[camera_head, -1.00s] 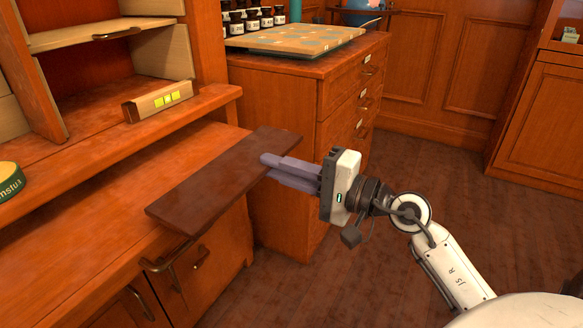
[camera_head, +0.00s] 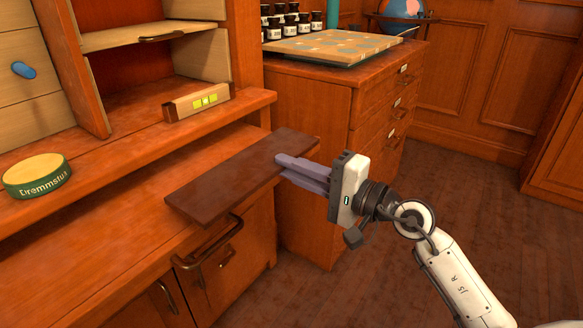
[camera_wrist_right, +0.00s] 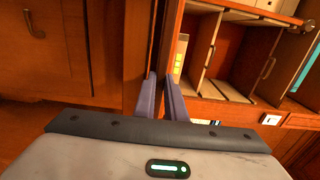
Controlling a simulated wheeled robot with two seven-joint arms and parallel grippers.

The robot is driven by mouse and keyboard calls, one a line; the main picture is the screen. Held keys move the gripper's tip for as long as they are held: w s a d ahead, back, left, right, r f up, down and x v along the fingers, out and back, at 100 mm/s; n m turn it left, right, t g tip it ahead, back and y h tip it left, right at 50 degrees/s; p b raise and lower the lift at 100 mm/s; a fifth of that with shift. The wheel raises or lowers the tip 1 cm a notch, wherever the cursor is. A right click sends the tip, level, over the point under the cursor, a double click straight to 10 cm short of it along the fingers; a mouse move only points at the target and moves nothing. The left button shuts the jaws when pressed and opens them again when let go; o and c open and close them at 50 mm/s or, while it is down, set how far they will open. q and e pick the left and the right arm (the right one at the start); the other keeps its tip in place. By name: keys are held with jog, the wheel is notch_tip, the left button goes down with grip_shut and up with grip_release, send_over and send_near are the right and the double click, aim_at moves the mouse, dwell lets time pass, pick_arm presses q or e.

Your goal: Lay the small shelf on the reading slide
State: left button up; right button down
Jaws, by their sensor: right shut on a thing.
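The small shelf is a flat dark brown board (camera_head: 225,180). My right gripper (camera_head: 283,168) is shut on its right long edge, with the grey-violet fingers closed around it. The board looks roughly level. It lies over the front edge of the reading slide (camera_head: 75,245), the orange-brown wooden surface projecting from the cabinet at left. Whether it touches the slide I cannot tell. In the right wrist view the gripper fingers (camera_wrist_right: 161,98) show at the centre, with the board seen close to edge-on as a dark strip. My left gripper is not in view.
A chest (camera_head: 325,105) with a patterned board and bottles on top stands behind the gripper.

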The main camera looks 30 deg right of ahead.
jog(key=shift+f+b, duration=0.35)
jog(key=shift+b, duration=0.05)
jog(key=shift+s+f+b, duration=0.1)
jog(key=shift+f+b, duration=0.35)
jog(key=shift+f+b, duration=0.45)
jog(key=shift+b, duration=0.1)
jog(key=c, duration=0.8)
grip_release()
jog(key=shift+f, duration=0.15)
jog(key=shift+o, duration=0.2)
jog(key=shift+d, duration=0.1)
jog(key=v, duration=1.1)
